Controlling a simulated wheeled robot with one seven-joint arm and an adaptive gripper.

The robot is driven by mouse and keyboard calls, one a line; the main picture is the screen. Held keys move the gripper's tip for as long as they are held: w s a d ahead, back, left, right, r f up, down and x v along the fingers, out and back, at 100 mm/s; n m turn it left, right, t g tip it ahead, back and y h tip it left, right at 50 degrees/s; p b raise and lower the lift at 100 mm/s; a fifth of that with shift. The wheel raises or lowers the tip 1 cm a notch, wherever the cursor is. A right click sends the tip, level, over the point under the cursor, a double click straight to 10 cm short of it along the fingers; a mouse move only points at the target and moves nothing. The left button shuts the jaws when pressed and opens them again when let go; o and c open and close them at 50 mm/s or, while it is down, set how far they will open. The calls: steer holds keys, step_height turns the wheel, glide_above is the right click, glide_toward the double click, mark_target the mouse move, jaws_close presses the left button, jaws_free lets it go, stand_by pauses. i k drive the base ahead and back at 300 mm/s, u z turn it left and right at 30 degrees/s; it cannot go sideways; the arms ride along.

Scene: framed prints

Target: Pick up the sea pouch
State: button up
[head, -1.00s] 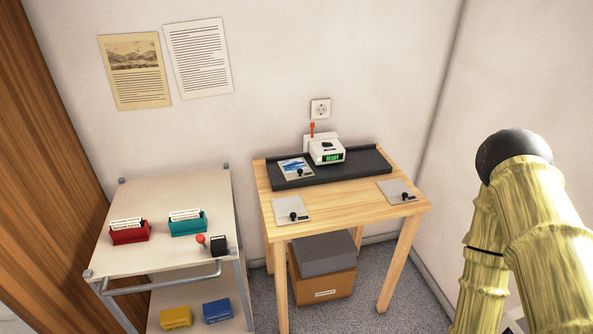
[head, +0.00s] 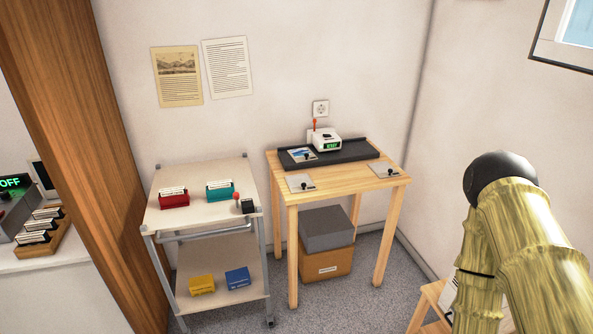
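A flat pouch with a blue picture that looks like sea or mountains (head: 301,155) lies at the left end of the dark tray (head: 346,155) on the wooden table. It has a small black knob on it. Two plain greyish pouches with black knobs lie on the bare wood, one at the front left (head: 299,183) and one at the right (head: 384,171). Their faces are too small to read. My yellow arm fills the lower right, apart from the table. My gripper is out of view.
A white device with a green display (head: 325,141) stands behind the tray. A trolley (head: 205,212) with red and teal card boxes stands left of the table. Boxes (head: 326,245) sit beneath the table. A wooden stool (head: 430,300) is at lower right. Grey floor shows in front.

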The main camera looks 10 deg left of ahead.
mark_target(303, 154)
steer(key=u, duration=1.05)
steer(key=i, duration=1.75)
steer(key=z, duration=0.8)
